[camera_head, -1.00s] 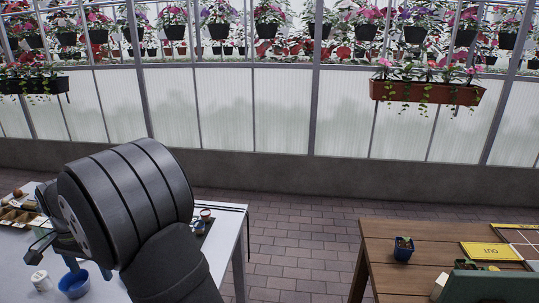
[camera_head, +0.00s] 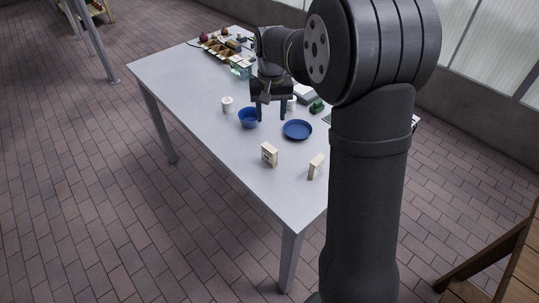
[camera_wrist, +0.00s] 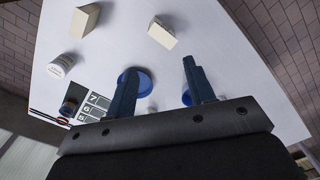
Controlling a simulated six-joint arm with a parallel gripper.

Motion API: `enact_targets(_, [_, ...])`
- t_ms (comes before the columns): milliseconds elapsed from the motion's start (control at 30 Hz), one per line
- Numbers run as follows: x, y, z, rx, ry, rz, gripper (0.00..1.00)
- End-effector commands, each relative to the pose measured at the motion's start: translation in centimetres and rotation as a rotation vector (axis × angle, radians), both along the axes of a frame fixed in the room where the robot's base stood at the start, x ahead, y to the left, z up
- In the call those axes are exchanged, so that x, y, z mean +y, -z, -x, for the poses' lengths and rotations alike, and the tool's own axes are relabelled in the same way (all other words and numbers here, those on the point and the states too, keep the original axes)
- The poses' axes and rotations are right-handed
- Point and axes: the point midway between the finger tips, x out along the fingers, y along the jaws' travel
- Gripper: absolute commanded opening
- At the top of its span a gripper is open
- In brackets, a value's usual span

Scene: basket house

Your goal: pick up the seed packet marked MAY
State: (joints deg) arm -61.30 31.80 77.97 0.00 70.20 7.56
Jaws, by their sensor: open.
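Two small cream upright packets stand on the grey-white table. The left packet (camera_head: 269,154) has faint dark marks on its face, and the right packet (camera_head: 316,166) stands near the table's front edge. I cannot read MAY on either. In the wrist view, two cream block-like packets show near the top, one at the left (camera_wrist: 85,20) and one nearer the middle (camera_wrist: 162,32). My gripper (camera_head: 271,112) is open and empty, pointing down above the table by the blue bowl, behind the packets. Its two fingers (camera_wrist: 160,85) are apart in the wrist view.
A blue bowl (camera_head: 248,118), a blue plate (camera_head: 297,129) and a white cup (camera_head: 227,104) stand near my gripper. A tray with compartments (camera_head: 222,46) lies at the far end. A numbered card (camera_wrist: 92,107) shows in the wrist view. The table's left side is clear.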

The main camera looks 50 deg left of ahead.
Motion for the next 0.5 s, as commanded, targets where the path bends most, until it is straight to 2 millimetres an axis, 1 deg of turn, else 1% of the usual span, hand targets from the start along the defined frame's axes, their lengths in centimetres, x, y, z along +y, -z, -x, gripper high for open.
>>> enact_targets(100, [-0.3, 0.4, 0.0, 0.000, -0.232, 0.001, 0.49])
enact_targets(233, [-0.5, 0.6, 0.0, 0.000, -0.452, 0.001, 0.49])
enact_targets(300, [-0.5, 0.7, 0.0, 0.000, -0.539, 0.001, 0.49])
enact_targets(400, [-0.6, 0.9, 0.0, 0.000, -0.621, 0.000, 0.49])
enact_targets(500, [-0.6, 1.3, 0.0, 0.000, -0.657, 0.001, 0.49])
